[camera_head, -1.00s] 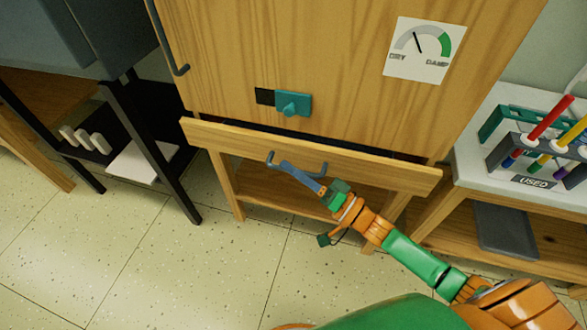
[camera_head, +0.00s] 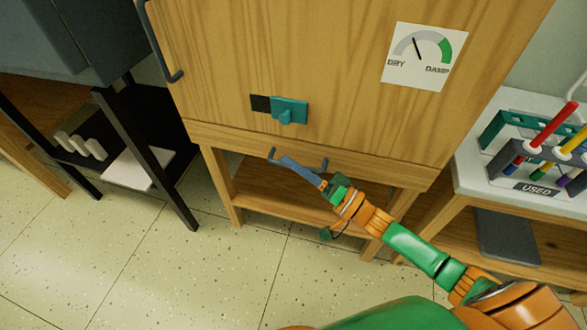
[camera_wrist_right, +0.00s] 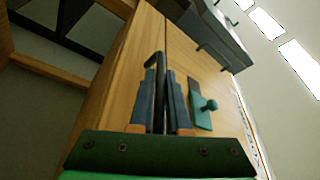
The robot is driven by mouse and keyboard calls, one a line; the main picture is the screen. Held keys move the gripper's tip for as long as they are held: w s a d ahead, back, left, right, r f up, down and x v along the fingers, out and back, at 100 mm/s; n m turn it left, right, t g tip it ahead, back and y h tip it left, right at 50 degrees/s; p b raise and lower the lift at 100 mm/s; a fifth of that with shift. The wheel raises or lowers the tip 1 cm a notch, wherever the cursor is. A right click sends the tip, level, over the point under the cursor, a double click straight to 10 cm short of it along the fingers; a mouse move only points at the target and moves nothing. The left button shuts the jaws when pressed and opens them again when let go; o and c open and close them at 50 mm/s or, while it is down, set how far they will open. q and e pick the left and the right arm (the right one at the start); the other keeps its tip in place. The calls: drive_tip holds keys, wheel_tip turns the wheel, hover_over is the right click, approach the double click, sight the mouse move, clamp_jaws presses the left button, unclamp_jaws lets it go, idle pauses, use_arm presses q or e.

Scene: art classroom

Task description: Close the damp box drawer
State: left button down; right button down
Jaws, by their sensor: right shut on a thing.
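The damp box (camera_head: 300,60) is a wooden cabinet with a dry-to-damp dial on its front. Its drawer (camera_head: 385,171) runs along the bottom, and its front looks about flush with the cabinet above, with no clear gap. The drawer has a dark bar handle (camera_head: 322,166). My right gripper (camera_head: 288,163) is shut on this handle. In the right wrist view the handle bar (camera_wrist_right: 159,75) runs between the two fingers, partly hidden by them. My left gripper is not in view.
A teal latch knob (camera_head: 290,111) sits above the drawer. A dark handle (camera_head: 165,50) is at the cabinet's left. A dark metal stand (camera_head: 150,150) stands left. A white-topped table with a rack of coloured tools (camera_head: 530,160) stands right. Open floor lies in front.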

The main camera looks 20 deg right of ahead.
drive_tip(key=shift+d+r, duration=0.1)
drive_tip(key=shift+d, duration=0.05)
drive_tip(key=c, duration=0.9)
unclamp_jaws()
drive_tip(key=shift+w, duration=0.15)
drive_tip(key=shift+s+d, duration=0.1)
drive_tip(key=shift+s, duration=0.1)
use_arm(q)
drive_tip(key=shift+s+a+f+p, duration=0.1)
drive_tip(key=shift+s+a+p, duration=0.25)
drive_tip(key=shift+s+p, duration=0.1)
use_arm(e)
drive_tip(key=v, duration=0.6)
drive_tip(key=shift+s+d+f, duration=0.25)
drive_tip(key=shift+s, duration=0.05)
